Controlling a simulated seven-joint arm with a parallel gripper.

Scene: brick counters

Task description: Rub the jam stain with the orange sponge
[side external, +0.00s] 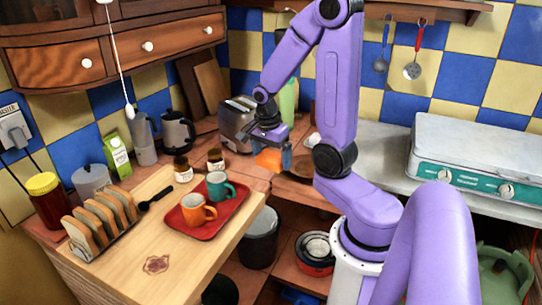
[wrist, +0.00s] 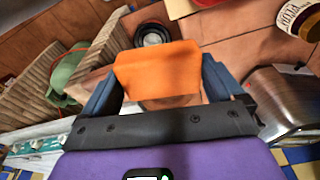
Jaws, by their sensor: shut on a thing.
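The orange sponge (side external: 267,160) is held by my gripper (side external: 273,152), in the air over the counter's right part, in front of the toaster. In the wrist view the sponge (wrist: 157,70) fills the space between the two blue fingers, and my gripper (wrist: 160,84) is shut on it. The jam stain (side external: 157,264) is a dark reddish patch on the front part of the pale wooden worktop (side external: 105,272). My gripper is far from it, behind and to the right. The stain does not show in the wrist view.
A red tray (side external: 226,222) holds an orange mug (side external: 197,210) and a teal mug (side external: 219,187) beside the stain. A toast rack (side external: 100,222) and black spoon (side external: 155,197) lie behind it. Two jars (side external: 182,169) stand between tray and toaster (side external: 238,122). Bare wood surrounds the stain.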

